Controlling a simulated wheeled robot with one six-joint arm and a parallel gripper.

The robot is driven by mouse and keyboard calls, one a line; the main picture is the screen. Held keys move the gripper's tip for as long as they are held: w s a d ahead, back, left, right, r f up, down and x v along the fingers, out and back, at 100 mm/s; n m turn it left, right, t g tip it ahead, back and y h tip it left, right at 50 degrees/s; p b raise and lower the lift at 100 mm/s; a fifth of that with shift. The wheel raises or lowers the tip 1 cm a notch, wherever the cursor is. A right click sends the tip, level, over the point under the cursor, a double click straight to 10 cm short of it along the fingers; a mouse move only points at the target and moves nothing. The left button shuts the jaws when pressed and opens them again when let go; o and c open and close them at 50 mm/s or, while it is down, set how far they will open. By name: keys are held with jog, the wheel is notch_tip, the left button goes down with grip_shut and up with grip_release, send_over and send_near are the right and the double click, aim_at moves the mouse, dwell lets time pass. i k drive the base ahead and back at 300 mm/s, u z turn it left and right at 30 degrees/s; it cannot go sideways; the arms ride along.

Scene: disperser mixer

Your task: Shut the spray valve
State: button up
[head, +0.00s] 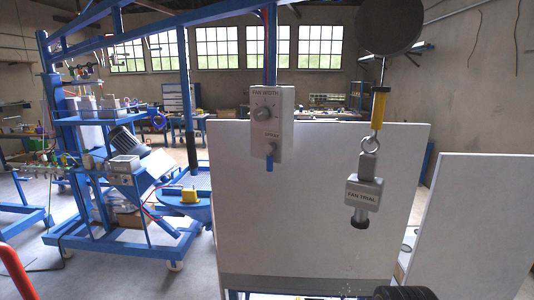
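The spray valve (269,162) is a small valve with a blue lever, under a label that seems to read SPRAY. It sits at the lower end of a grey control box (266,140) labelled FAN WIDTH, which also carries a round dial (263,112). The blue lever points straight down. The box hangs on a blue post in front of a large pale panel (310,210). No gripper fingers show, and nothing touches the lever.
A grey block labelled FAN TRIAL (364,194) hangs from a yellow piece (379,108) to the right of the box. A second pale panel (475,225) stands at right. Blue machinery (125,215) fills the left. A dark rounded thing shows at the bottom edge.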

aim_at(271, 147)
jog(key=u, duration=0.05)
jog(key=k, duration=0.9)
jog(key=u, duration=0.7)
jog(key=i, duration=1)
jog(key=u, duration=0.95)
